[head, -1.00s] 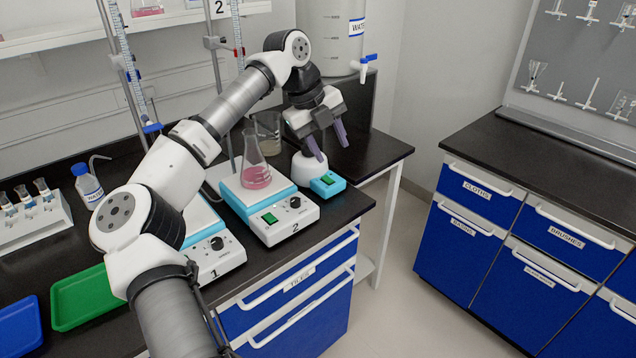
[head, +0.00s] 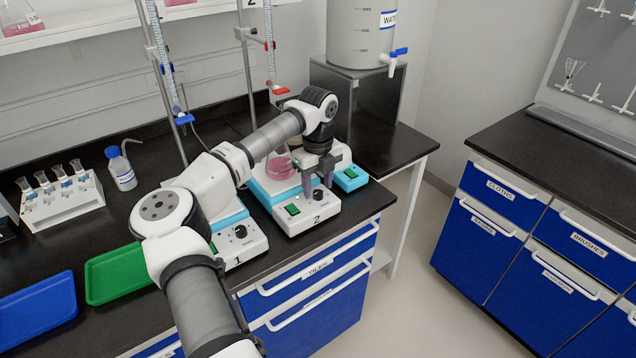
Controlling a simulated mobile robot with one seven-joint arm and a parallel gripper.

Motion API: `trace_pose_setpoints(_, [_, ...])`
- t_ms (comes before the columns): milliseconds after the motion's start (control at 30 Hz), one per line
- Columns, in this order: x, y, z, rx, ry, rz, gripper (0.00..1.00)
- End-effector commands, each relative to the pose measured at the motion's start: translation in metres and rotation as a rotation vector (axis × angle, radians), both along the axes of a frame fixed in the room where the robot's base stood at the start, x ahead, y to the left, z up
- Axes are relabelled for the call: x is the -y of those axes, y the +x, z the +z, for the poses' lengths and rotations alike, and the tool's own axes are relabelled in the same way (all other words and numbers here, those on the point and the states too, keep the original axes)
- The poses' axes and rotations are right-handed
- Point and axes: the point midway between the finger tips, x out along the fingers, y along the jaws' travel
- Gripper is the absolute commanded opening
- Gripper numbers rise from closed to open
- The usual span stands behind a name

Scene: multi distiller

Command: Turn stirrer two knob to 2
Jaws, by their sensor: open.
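Stirrer two (head: 300,222) is a white and light blue box with a "2" on its front, near the right end of the black bench. It has a green switch (head: 292,209) and a small dark knob (head: 318,195) on its sloped front panel. My gripper (head: 318,191) points down over the panel, its two grey-purple fingers apart on either side of the knob. I cannot tell whether the fingers touch the knob, and its setting is too small to read. A flask with pink liquid (head: 280,166) stands on the stirrer, partly hidden by my arm.
Stirrer one (head: 241,243) stands just left, partly behind my arm. A small light blue device with a green switch (head: 351,175) is close on the right. Burette stands (head: 269,50) rise behind. Green (head: 118,273) and blue (head: 38,303) trays lie at left.

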Motion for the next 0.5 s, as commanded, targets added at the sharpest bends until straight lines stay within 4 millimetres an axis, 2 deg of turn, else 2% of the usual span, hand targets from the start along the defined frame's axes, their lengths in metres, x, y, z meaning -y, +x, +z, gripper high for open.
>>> trace_pose_setpoints(200, [0.000, 0.000, -0.014, 0.000, -0.001, 0.000, 0.46])
trace_pose_setpoints(467, [0.000, 0.000, -0.015, 0.001, -0.001, 0.000, 0.46])
trace_pose_setpoints(500, [0.000, 0.000, -0.015, 0.001, -0.001, 0.000, 0.41])
